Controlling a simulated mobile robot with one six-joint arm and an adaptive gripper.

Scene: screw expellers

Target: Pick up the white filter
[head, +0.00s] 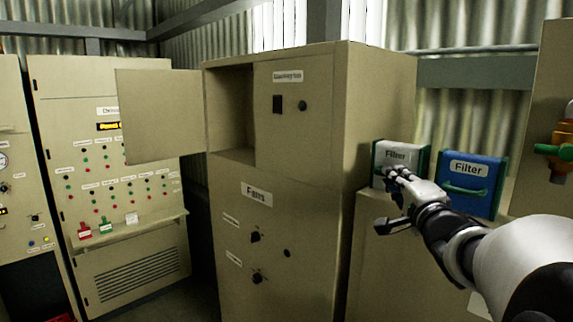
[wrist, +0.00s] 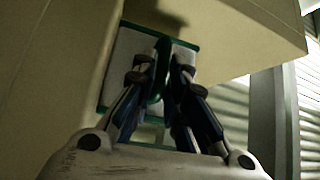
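The white filter (head: 401,156) has green side edges and a "Filter" label. It stands upright on the low cabinet at the right in the head view, and its lower part is hidden by my gripper (head: 396,177). In the wrist view the filter (wrist: 129,56) is behind my fingers (wrist: 165,62). Its green handle runs between the two fingertips, which are drawn close together around it. The gripper appears shut on the handle, though the exact contact is hard to see.
A blue filter (head: 470,183) stands just right of the white one, close to my arm. A tall cabinet (head: 290,190) rises to the left, with an open door (head: 160,115) and an empty compartment (head: 230,112). A valve with green handle (head: 556,150) is at far right.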

